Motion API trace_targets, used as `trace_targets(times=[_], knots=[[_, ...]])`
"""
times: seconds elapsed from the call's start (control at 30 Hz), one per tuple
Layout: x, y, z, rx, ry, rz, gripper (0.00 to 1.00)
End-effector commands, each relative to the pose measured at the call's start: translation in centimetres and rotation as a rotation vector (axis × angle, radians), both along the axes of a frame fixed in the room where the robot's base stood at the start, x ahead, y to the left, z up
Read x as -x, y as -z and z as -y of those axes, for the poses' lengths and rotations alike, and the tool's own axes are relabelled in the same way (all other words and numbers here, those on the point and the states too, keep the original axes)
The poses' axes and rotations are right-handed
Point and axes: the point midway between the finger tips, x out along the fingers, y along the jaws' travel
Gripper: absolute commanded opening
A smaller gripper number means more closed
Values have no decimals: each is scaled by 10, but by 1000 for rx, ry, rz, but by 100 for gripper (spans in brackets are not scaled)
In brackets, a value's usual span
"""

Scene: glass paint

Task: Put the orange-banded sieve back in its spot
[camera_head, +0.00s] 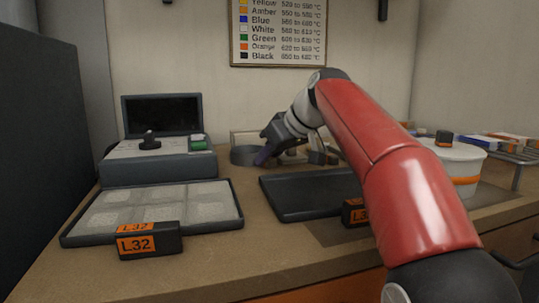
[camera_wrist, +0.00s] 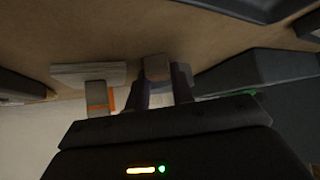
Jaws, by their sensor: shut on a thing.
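My gripper (camera_head: 268,152) is at the back of the bench, pointing down-left beside a dark round piece (camera_head: 243,156). In the wrist view my gripper (camera_wrist: 162,84) has its two fingers on either side of a small grey-brown block (camera_wrist: 157,68). It is shut on that block. I cannot tell whether the block is part of the orange-banded sieve, as no band shows on it. A pale block with an orange stripe (camera_wrist: 97,97) stands beside the fingers, apart from them. No sieve mesh shows clearly in either view.
A tray of pale squares (camera_head: 231,193) lies front left, with an L32 block (camera_head: 150,243) before it. A dark tray (camera_head: 282,203) lies partly behind my red arm. A grey machine (camera_head: 160,169) stands back left; a white orange-banded tub (camera_head: 461,160) stands right.

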Motion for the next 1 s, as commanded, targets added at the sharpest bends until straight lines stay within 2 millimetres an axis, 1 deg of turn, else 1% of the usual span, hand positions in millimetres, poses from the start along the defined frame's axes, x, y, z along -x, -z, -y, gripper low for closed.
trace_targets(times=[0.03,0.07,0.2,0.23,0.47,0.57,0.9,1.0], knots=[[0,0,0,-1,0,1,0],[0,0,0,-1,0,1,27],[0,0,0,0,0,0,45],[0,0,0,0,0,0,49],[0,0,0,0,0,0,49],[2,-3,3,0,1,1,49],[29,-42,29,0,3,2,49],[35,-50,36,0,2,1,49]])
